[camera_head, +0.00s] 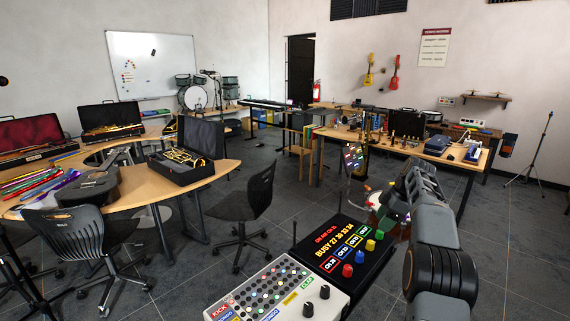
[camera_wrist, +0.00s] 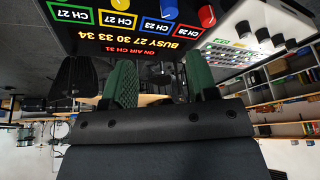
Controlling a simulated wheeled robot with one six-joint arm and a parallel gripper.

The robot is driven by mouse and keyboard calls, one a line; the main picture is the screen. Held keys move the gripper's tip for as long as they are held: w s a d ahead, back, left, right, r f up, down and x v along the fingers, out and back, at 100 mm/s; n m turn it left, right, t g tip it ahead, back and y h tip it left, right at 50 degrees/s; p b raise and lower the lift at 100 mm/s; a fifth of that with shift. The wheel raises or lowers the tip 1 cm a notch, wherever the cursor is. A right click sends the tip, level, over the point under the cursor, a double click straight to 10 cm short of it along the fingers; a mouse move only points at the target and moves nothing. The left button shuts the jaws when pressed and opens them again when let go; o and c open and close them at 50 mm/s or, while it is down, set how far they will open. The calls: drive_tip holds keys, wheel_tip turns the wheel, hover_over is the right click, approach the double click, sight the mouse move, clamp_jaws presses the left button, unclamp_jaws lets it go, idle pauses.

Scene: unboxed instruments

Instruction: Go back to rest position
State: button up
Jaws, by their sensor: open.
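My gripper (camera_wrist: 161,80) shows in the wrist view with its two green-padded fingers apart and nothing between them. In the head view my grey arm (camera_head: 437,250) rises at the lower right and bends at the top; the fingertips are hard to make out there. A black device (camera_head: 345,240) with a lit orange and red display and red, blue, yellow and green knobs stands left of the arm. It also fills the top of the wrist view (camera_wrist: 75,45), upside down, beyond the fingers. The fingers appear apart from it.
A light grey console (camera_head: 275,290) with buttons and black knobs is beside the black device. A black chair (camera_head: 248,205) and a curved wooden table (camera_head: 150,190) with instrument cases are to the left. A workbench (camera_head: 465,158) is behind at the right. Open grey floor (camera_head: 500,240) lies right of the arm.

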drive_tip(key=s+a+f+m+h, duration=0.15)
drive_tip(key=s+f+m, duration=0.35)
drive_tip(key=m, duration=0.5)
drive_tip(key=s+a+r+m+t+h+p, duration=0.1)
drive_tip(key=s+a+r+m+p, duration=0.1)
drive_tip(key=s+a, duration=0.6)
drive_tip(key=s+a+r+m+t+h+p, duration=0.1)
drive_tip(key=s+a, duration=0.7)
drive_tip(key=s, duration=0.9)
drive_tip(key=shift+s+a+r+m+t+p, duration=0.2)
drive_tip(key=shift+a+r+m+t+p, duration=0.2)
drive_tip(key=shift+r+m, duration=0.25)
drive_tip(key=shift+h, duration=0.25)
